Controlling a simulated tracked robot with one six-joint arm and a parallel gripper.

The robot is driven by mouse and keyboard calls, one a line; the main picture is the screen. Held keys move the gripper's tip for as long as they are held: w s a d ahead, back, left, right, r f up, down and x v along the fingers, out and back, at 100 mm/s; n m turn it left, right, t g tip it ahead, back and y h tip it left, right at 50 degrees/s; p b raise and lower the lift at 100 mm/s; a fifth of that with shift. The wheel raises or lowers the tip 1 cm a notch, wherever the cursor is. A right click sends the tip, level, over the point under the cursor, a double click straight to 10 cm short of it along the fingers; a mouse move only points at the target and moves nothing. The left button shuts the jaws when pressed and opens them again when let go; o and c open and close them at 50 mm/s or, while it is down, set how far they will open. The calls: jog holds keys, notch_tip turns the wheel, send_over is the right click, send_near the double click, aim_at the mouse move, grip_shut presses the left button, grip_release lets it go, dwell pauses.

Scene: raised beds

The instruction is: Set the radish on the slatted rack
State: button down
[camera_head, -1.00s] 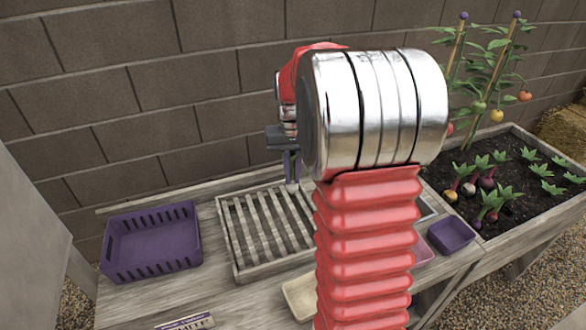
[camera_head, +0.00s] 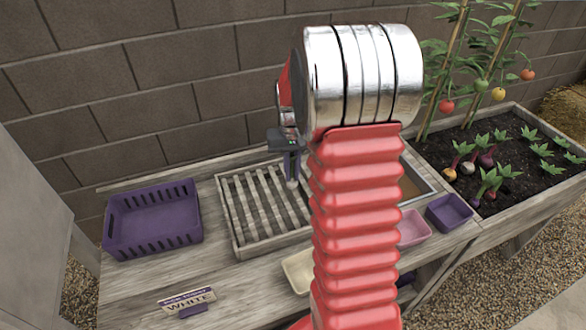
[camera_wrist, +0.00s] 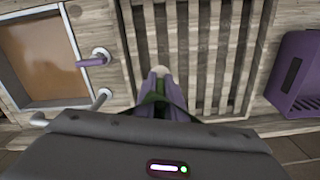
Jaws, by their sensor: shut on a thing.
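My gripper (camera_head: 291,166) points down over the back right part of the slatted rack (camera_head: 229,215), a grey wooden frame with slats. In the wrist view, its purple fingers (camera_wrist: 161,101) are shut on a pale, whitish radish (camera_wrist: 159,72) with green leaves between the fingers. The radish's pale end also shows below the fingers in the head view (camera_head: 292,184). In the wrist view it appears over the slats, near the rack's left side. I cannot tell whether it touches them. My arm hides part of the rack's right side in the head view.
A purple slotted basket (camera_head: 152,240) stands left of the rack. A sign reading WHITE (camera_head: 188,300) is in front. A cream tray (camera_head: 297,272), pink tray (camera_head: 412,229) and purple tray (camera_head: 450,212) are nearby. A planted bed (camera_head: 519,205) is at right.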

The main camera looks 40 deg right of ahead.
jog(key=c, duration=1.7)
grip_release()
jog(key=shift+r, duration=0.15)
jog(key=shift+r, duration=4.9)
jog(key=shift+w, duration=0.15)
